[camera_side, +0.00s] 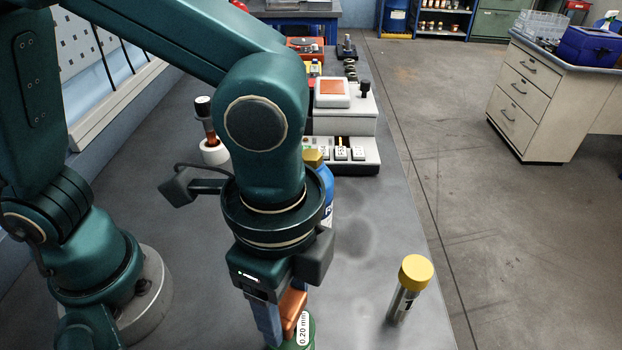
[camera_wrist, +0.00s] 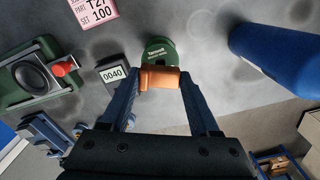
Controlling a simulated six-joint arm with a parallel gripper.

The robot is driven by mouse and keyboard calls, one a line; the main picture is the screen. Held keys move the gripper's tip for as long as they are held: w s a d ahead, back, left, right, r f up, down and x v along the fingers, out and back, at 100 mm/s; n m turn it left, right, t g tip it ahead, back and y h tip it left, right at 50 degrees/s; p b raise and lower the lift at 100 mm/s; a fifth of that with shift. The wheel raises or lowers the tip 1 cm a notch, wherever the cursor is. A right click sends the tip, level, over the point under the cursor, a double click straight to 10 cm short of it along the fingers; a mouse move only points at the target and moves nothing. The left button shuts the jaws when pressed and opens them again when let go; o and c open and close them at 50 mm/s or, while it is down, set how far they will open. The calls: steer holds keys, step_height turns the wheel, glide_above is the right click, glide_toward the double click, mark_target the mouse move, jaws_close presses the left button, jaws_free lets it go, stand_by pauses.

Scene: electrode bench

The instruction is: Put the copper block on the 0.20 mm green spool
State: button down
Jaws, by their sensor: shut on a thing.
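The copper block (camera_side: 293,301) is an orange-brown piece between the jaws of my gripper (camera_side: 284,322). In the wrist view the block (camera_wrist: 160,79) lies across the gap between both blue fingers, and my gripper (camera_wrist: 161,84) is shut on it. The green spool (camera_side: 307,337) is at the bottom edge of the side view, with a white label reading 0.20 mm. In the wrist view the spool (camera_wrist: 157,48) shows just beyond the block, which hides part of it. I cannot tell whether block and spool touch.
A yellow-capped vial (camera_side: 410,287) stands to the right. A blue bottle (camera_wrist: 278,60) is partly behind my wrist in the side view. A display box reading 0040 (camera_wrist: 114,74) and a green device (camera_wrist: 36,78) are near the spool. White instruments (camera_side: 345,110) stand farther back.

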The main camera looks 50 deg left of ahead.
mark_target(286, 306)
steer(key=shift+f, duration=1.45)
steer(key=shift+f, duration=0.15)
steer(key=shift+c, duration=0.6)
jaws_free()
step_height(286, 306, up, 12)
steer(key=a+f+n+t, duration=0.1)
steer(key=a+n+t, duration=0.1)
steer(key=a+n, duration=0.4)
steer(key=w+a+f+n+t, duration=0.1)
steer(key=a+n+t, duration=0.2)
steer(key=a+n, duration=0.4)
steer(key=a, duration=0.4)
steer(key=shift+w+a+f+n+t, duration=0.2)
steer(key=shift+w+f+n+t, duration=0.05)
steer(key=shift+f+n+t, duration=0.1)
